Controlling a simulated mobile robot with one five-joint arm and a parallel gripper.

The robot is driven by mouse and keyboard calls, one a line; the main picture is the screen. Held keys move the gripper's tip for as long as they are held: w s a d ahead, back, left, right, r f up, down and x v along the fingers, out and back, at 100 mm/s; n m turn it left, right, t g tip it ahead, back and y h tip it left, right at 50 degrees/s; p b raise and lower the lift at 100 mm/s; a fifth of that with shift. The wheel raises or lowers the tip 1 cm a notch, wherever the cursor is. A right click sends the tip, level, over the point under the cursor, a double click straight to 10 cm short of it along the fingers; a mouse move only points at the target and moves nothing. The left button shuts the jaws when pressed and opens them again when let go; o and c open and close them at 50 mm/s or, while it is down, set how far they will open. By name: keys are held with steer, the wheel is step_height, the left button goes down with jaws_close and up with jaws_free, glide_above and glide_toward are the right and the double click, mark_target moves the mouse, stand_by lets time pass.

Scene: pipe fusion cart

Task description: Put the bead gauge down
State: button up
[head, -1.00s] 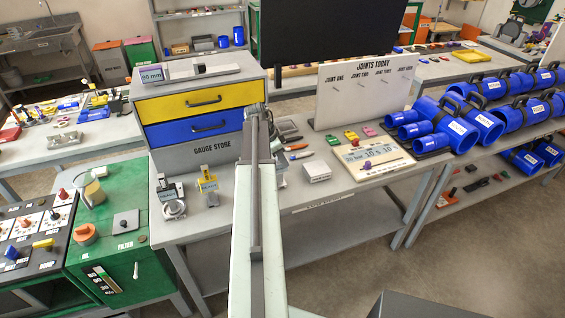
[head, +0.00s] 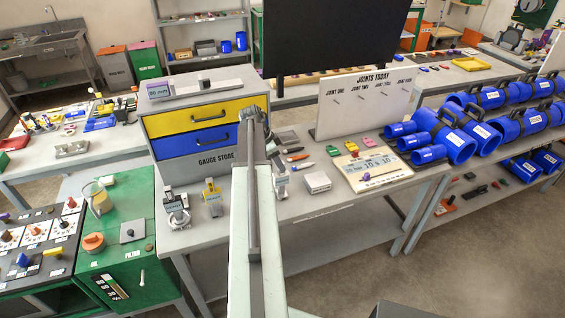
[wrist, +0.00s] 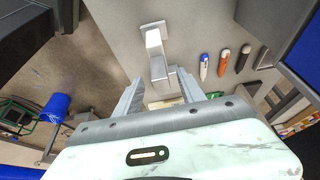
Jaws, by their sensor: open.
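A grey gauge with a pale label (head: 281,182), which I take to be the bead gauge, stands on the bench just right of my arm's end, partly hidden by it. In the wrist view a pale grey gauge (wrist: 157,48) with a flat end plate and a stem lies between and beyond the fingers. My gripper (wrist: 158,92) is open, with one finger on each side of the gauge's near end. I cannot tell whether either finger touches it. In the head view my fingertips are hidden behind the arm.
A yellow gauge (head: 212,197) and another grey gauge (head: 176,208) stand left of my arm. The gauge store drawers (head: 205,138) rise behind them. A white box (head: 317,182) and a cream board (head: 372,170) are to the right. Marker pens (wrist: 224,62) lie near the gripper.

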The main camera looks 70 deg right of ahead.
steer(key=p+v, duration=0.3)
steer(key=v, duration=0.2)
steer(key=shift+w+r, duration=0.15)
steer(key=shift+r, duration=0.2)
steer(key=w+a+f+n+t, duration=0.15)
steer(key=w+a+n, duration=1.05)
steer(key=w+a, duration=1.2)
steer(key=w+a+n+t+y, duration=0.2)
steer(key=a+n, duration=1.4)
steer(key=a, duration=2.6)
steer(key=shift+w+f+y, duration=0.2)
steer(key=shift+w+y, duration=0.2)
steer(key=shift+w, duration=0.85)
steer(key=shift+f, duration=0.1)
